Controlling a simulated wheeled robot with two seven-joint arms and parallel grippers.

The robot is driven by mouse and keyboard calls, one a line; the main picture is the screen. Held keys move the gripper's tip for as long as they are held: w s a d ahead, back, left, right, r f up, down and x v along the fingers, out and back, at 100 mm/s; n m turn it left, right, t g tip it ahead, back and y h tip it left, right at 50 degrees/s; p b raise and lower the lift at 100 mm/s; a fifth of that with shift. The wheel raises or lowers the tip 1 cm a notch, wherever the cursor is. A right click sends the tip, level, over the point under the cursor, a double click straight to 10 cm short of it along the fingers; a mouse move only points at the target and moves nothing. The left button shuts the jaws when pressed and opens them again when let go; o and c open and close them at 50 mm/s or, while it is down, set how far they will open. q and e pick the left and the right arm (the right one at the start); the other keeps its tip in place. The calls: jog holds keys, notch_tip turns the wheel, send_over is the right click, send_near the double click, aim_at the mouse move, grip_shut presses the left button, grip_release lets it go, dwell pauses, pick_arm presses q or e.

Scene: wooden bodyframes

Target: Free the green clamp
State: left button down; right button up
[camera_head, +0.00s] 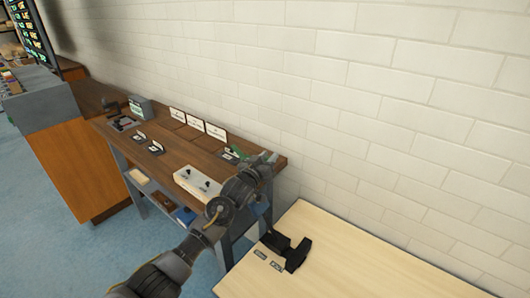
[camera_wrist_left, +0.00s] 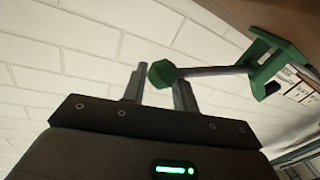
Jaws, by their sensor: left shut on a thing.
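The green clamp (camera_head: 237,151) is at the right end of the brown wooden workbench, partly hidden by my left arm. In the left wrist view its green body (camera_wrist_left: 273,62) sits at the edge of a brown board, with a dark rod running left to a green knob (camera_wrist_left: 161,73). My left gripper (camera_head: 266,158) is at the clamp. In the left wrist view its two fingers (camera_wrist_left: 159,84) are on either side of the knob end, shut on the clamp there. My right gripper is not in view.
The brown workbench (camera_head: 165,152) carries white label cards (camera_head: 196,124), small black items and a white box (camera_head: 193,181). A pale table (camera_head: 345,262) at front right holds a black object (camera_head: 289,250). A white brick wall (camera_head: 330,90) stands close behind the bench.

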pick_arm(q)
jog(key=shift+s+d+f, duration=0.1)
jog(key=shift+d+f, duration=0.05)
jog(key=shift+f, duration=0.4)
jog(key=shift+s+d+f, duration=0.1)
jog(key=shift+d+f, duration=0.05)
jog(key=shift+f, duration=0.55)
jog(key=c, duration=2)
grip_release()
jog(key=shift+c, duration=0.2)
jog(key=shift+o, duration=1.2)
jog(key=o, duration=0.7)
jog(key=shift+r, duration=0.2)
jog(key=shift+c, duration=0.2)
jog(key=v, duration=0.9)
jog(key=shift+s+a, duration=0.1)
jog(key=shift+s, duration=0.15)
jog(key=shift+s+a, duration=0.25)
jog(key=shift+s, duration=0.25)
